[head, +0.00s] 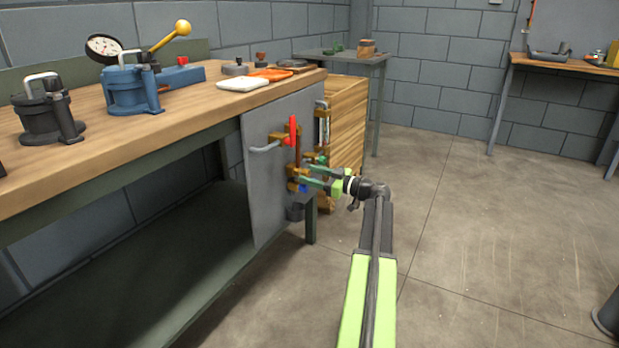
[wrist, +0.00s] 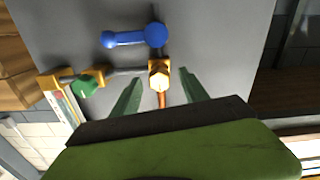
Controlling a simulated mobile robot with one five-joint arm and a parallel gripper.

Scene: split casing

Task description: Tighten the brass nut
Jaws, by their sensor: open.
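The brass nut (wrist: 159,73) is in the wrist view, joined to a copper pipe (wrist: 162,100) on a grey panel (wrist: 215,35). My gripper (wrist: 159,78) is open, with one green finger on each side of the nut. A gap shows between each finger and the nut. In the head view my gripper (head: 306,169) is at the panel (head: 266,195) on the bench's end, among brass fittings. There its fingers partly cover the fittings, and I cannot clearly pick out the nut.
A blue handle (wrist: 155,35) sits close beyond the nut, and a green knob (wrist: 86,85) is to its left. A red lever (head: 293,128) stands above my gripper on the panel. The workbench (head: 200,115) holds clamps and tools.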

